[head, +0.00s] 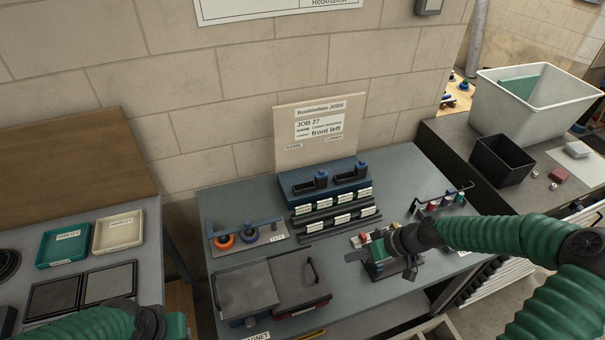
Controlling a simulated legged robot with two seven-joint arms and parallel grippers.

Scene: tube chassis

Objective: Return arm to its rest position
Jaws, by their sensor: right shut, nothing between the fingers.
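My right arm, with green ribbed sleeves, comes in from the right edge. Its gripper (372,252) is shut and empty over the right part of the grey workbench (240,203).
Blue and black holders (325,180) with labelled blocks stand at the back, before a job board (316,125). A rack (440,203) stands right of the gripper. Two grey-lidded boxes (246,290) are at the front left. A white bin (530,115) and black bin (500,160) stand right.

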